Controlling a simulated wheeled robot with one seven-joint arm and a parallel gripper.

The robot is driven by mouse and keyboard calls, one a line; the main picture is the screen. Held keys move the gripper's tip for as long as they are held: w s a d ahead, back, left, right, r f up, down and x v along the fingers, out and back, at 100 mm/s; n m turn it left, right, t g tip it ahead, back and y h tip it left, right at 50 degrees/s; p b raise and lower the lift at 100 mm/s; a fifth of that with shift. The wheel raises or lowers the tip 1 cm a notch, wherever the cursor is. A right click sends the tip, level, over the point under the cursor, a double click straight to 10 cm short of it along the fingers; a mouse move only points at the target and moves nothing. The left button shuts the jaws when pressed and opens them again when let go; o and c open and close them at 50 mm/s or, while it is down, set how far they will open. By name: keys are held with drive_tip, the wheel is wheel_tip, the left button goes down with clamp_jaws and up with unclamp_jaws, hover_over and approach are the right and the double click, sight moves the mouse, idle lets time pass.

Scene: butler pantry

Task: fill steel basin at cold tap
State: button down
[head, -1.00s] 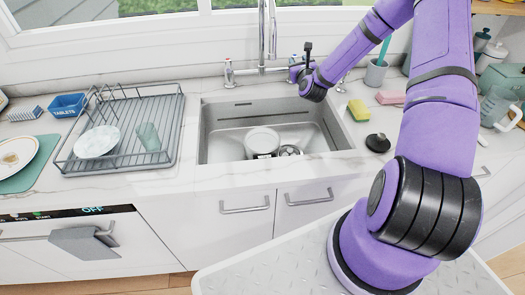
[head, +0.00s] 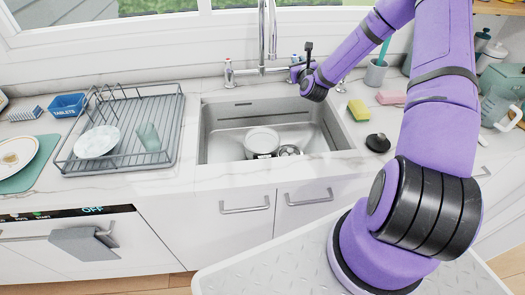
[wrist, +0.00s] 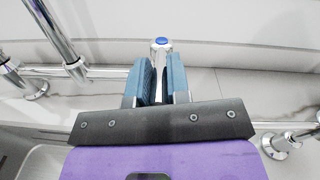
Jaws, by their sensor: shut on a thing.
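The steel basin (head: 262,141) is a round, pale vessel standing upright in the sink (head: 225,145), beside the drain strainer. I cannot tell whether it holds water. The chrome spout (head: 262,35) rises behind the sink, and I see no clear stream from it. The cold tap (wrist: 161,43) has a blue cap and stands between the blue pads of my gripper (wrist: 161,78) in the wrist view. My gripper (head: 294,68) is shut on this tap, right of the spout in the head view, and mostly hides it there. The other tap (head: 228,73) stands left of the spout.
A dish rack (head: 120,130) with a plate and glass is left of the sink. A yellow-green sponge (head: 359,110) and a black round stopper (head: 378,143) lie on the right counter. A cup (head: 376,73) stands behind them. The window wall is close behind the taps.

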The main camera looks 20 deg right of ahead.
drive_tip(key=shift+d+n+y, duration=0.4)
drive_tip(key=shift+n+y, duration=0.3)
drive_tip(key=shift+y, duration=0.4)
drive_tip(key=shift+a, duration=0.1)
idle(2.0)
drive_tip(key=shift+a+m+h, duration=0.25)
drive_tip(key=shift+m+h, duration=0.35)
drive_tip(key=shift+h, duration=0.5)
drive_tip(key=c, duration=1.1)
unclamp_jaws()
drive_tip(key=shift+r, duration=3.55)
